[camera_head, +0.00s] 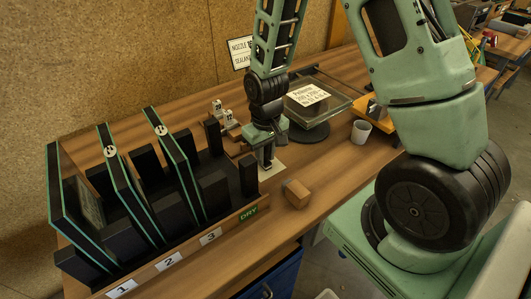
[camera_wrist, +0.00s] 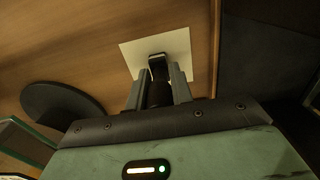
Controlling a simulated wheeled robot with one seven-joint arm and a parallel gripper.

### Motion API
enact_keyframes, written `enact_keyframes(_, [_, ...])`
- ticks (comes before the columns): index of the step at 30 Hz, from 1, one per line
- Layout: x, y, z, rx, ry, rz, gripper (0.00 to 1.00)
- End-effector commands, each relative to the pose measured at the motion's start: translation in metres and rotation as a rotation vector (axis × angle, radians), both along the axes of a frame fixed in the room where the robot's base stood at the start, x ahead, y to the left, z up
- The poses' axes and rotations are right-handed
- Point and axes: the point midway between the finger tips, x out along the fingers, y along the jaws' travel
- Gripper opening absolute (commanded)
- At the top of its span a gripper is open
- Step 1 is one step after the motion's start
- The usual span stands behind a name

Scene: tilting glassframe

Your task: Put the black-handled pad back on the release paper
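The release paper is a white square (camera_wrist: 170,48) on the wooden bench in the wrist view; a pale corner of it (camera_head: 272,171) shows under my gripper in the head view. My gripper (camera_head: 267,163) points down over it. In the wrist view the fingers of my gripper (camera_wrist: 159,80) close on both sides of a dark upright piece, the handle of the black-handled pad (camera_wrist: 158,92). The pad's lower part is mostly hidden by the fingers. It is over or on the paper; I cannot tell whether it touches.
A black slotted rack (camera_head: 222,195) with green-edged panes stands left of my gripper. A tan block (camera_head: 296,193) lies in front. A dark round stand (camera_head: 305,131) carries a glass pane (camera_head: 335,103) behind right. A white cup (camera_head: 361,131) stands farther right.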

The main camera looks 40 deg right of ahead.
Motion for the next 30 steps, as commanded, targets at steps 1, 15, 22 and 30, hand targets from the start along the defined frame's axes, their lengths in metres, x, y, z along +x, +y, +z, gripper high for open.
enact_keyframes(1, [0.000,0.000,0.000,0.000,0.000,0.000,0.35])
enact_keyframes(15, [0.001,0.000,0.011,0.000,-0.004,0.000,0.43])
enact_keyframes(22, [0.001,-0.001,0.053,0.000,-0.008,-0.001,0.43])
enact_keyframes(30, [0.001,-0.001,0.103,0.000,-0.006,0.000,0.43])
